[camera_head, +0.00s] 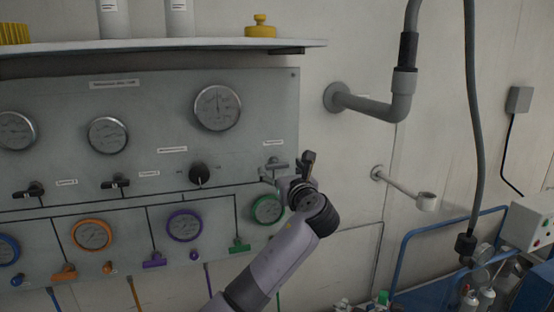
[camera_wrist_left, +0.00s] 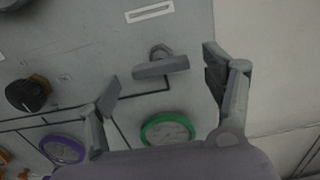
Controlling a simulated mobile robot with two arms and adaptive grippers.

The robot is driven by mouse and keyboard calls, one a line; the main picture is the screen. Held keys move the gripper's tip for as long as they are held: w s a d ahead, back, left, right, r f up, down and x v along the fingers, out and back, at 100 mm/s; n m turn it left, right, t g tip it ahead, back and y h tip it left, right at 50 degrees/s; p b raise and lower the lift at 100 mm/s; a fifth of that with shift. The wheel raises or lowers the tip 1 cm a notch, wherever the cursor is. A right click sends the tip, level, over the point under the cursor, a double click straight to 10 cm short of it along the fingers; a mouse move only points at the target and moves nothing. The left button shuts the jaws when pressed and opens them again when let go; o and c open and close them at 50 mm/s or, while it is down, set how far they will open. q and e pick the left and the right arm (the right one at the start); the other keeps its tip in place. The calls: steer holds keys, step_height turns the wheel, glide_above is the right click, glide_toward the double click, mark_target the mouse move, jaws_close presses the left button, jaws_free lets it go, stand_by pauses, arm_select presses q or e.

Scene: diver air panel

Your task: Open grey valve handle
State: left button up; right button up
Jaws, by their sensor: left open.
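The grey valve handle (camera_head: 276,163) is a small T-shaped handle at the right end of the grey panel (camera_head: 150,85). In the left wrist view, the handle (camera_wrist_left: 162,67) lies roughly level, with its round stem fitting just above the bar. My left gripper (camera_head: 288,172) is at the panel's right edge, close to the handle. In the left wrist view, my left gripper (camera_wrist_left: 160,80) is open, with one finger to each side of the handle and clear of it. Whether the fingertips reach past the bar in depth is hard to tell. My right gripper is not in view.
A black knob (camera_head: 199,174) and a green-ringed gauge (camera_head: 267,209) sit near the handle. A shelf (camera_head: 180,45) juts out above the panel. A grey elbow pipe (camera_head: 375,105) and a wall bracket (camera_head: 405,190) stick out on the right.

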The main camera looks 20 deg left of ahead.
mark_target(278, 167)
arm_select(q)
steer(key=x, duration=0.3)
steer(key=shift+w+a+p, duration=0.15)
steer(key=shift+w+p, duration=0.05)
steer(key=shift+p, duration=0.2)
steer(key=shift+w+a, duration=0.15)
steer(key=shift+w, duration=0.05)
steer(key=c, duration=1.2)
